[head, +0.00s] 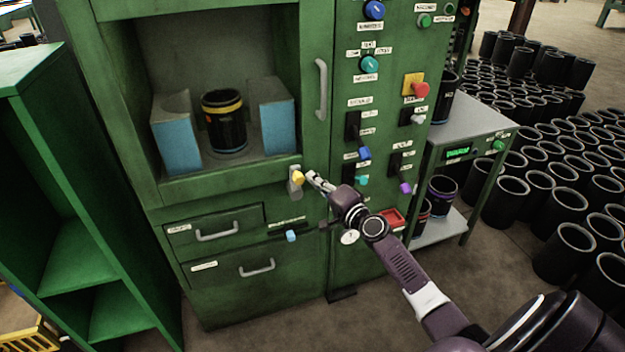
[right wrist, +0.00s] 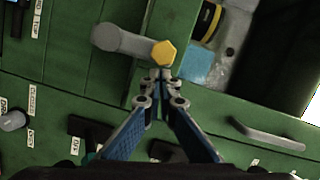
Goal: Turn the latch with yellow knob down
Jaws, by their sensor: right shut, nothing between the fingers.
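The latch (head: 295,186) is a grey lever on the green cabinet's front, below the right corner of the open chamber. Its yellow knob (head: 298,178) sticks out towards me. In the right wrist view the grey latch lever (right wrist: 122,41) lies across the top, with the yellow knob (right wrist: 163,53) at one end. My right gripper (head: 313,177) is just right of the knob in the head view, and its closed fingertips (right wrist: 161,76) are right at the knob in the wrist view. Whether they touch it I cannot tell. Nothing is between the fingers. My left gripper is out of view.
The chamber holds a black sleeve with a yellow band (head: 224,122) between two blue-sided blocks. A control panel with a red button (head: 420,90) and several knobs stands to the right. Drawers with handles (head: 217,235) are below. A green shelf (head: 75,250) stands at left.

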